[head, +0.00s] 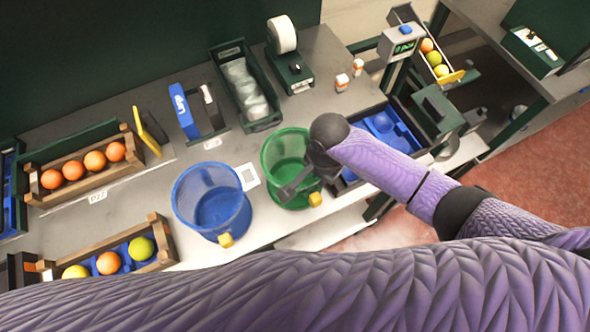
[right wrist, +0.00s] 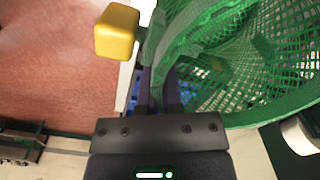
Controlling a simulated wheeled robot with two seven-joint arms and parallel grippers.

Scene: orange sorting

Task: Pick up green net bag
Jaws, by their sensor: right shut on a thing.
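The green net bag (head: 283,150) stands open-topped at the front of the bench, right of the blue net bag (head: 215,205). My right gripper (head: 288,191) is at the bag's near side. In the right wrist view, its fingers (right wrist: 160,88) are shut on the green mesh near the rim, and the green net bag (right wrist: 270,65) fills the upper right. The yellow tag (head: 315,199) of the green bag hangs beside the gripper; the yellow tag also shows in the right wrist view (right wrist: 117,32). My left gripper is not in view.
Wooden crates with oranges (head: 28,180) and mixed fruit (head: 165,229) stand at the left. A green bin of clear bags (head: 262,122) and a label roll dispenser (head: 291,70) stand behind. A blue tray (head: 408,138) lies right of the green bag, partly behind my arm.

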